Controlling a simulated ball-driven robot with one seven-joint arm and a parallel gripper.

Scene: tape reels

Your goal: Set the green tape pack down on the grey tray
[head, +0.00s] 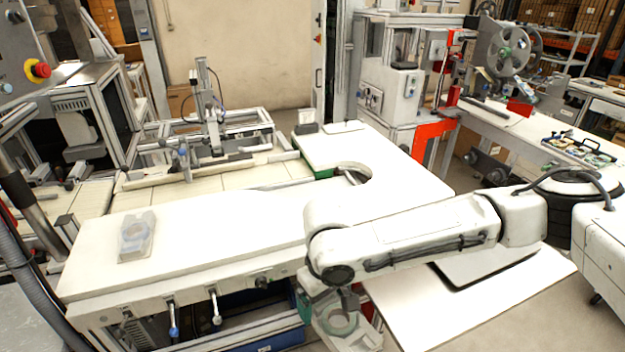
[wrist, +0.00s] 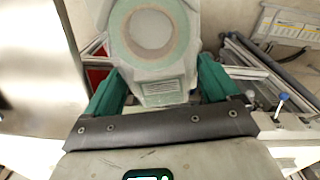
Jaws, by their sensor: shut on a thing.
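The green tape pack (wrist: 150,72), a pale green ring in a whitish holder, sits between the green fingers of my gripper (wrist: 162,87) in the wrist view. My gripper is shut on the holder's near end. In the head view the pack (head: 338,321) hangs below my arm, in front of the white bench and left of a white table. The grey tray (head: 487,264), a flat plate with a dark edge, lies on that white table, partly hidden by my arm. A grey plate (wrist: 38,60) at the left of the wrist view may be this tray.
A similar pale pack (head: 135,238) lies at the left of the white bench (head: 230,215). The white table (head: 430,315) has bare room in front of the tray. Handles (head: 215,306) stick out of the bench front. A reel machine (head: 505,50) stands at the back right.

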